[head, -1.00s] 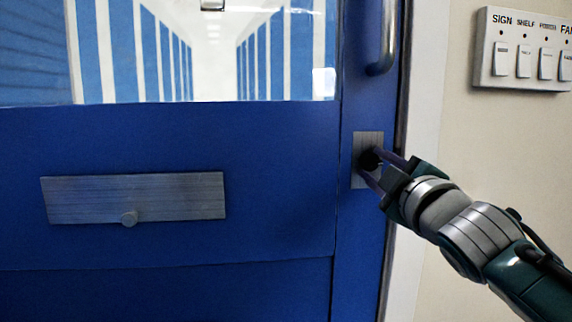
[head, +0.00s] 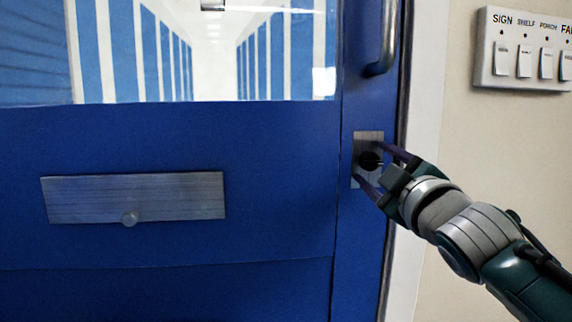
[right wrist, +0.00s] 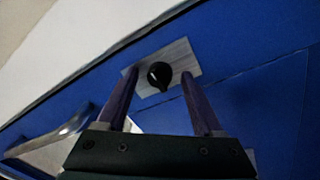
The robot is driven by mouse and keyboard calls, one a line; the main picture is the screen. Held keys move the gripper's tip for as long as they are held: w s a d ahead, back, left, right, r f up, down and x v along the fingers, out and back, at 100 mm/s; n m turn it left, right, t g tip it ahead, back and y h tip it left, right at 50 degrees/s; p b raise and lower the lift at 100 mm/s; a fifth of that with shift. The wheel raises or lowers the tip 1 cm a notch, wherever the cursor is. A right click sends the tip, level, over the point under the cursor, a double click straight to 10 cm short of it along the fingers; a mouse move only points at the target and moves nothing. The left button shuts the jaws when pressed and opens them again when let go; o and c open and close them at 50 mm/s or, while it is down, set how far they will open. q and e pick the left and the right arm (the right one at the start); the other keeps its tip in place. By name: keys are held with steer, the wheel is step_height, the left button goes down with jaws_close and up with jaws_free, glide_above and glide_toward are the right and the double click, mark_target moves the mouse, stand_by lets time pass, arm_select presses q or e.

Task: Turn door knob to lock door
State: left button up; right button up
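The door (head: 250,150) is blue with a window in its upper half. A small black knob (head: 369,160) sits on a grey metal plate (head: 366,138) near the door's right edge. In the right wrist view the knob (right wrist: 159,75) shows between and just beyond my finger tips, with a pale mark on it. My right gripper (head: 368,162) is open, its two dark purple fingers apart on either side of the knob; I see gaps between them and it. In the right wrist view the right gripper (right wrist: 158,86) has its fingers wide apart. My left gripper is not in view.
A metal pull handle (head: 387,40) is above the plate. A grey mail slot plate (head: 132,197) with a small round knob is on the door's left. A labelled switch panel (head: 522,50) is on the wall at right. The space in front of the door is clear.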

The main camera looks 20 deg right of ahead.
steer(key=p+v, duration=0.1)
steer(key=v, duration=0.9)
stand_by(0.4)
steer(key=s+a+r+m+g+y+p, duration=0.25)
steer(key=s+a+g+p, duration=0.4)
steer(key=s+p, duration=0.5)
steer(key=s+a+r+m+g+y+p, duration=0.2)
steer(key=s+a+r+m+g+p, duration=0.25)
steer(key=s+g+p, duration=0.55)
step_height(320, 180, up, 36)
steer(key=s+t+p, duration=0.1)
steer(key=s+p, duration=0.1)
steer(key=p, duration=3.6)
steer(key=shift+a+r+n+t+p, duration=0.2)
steer(key=shift+a+n+t+p, duration=0.05)
steer(key=shift+n+t+p, duration=0.1)
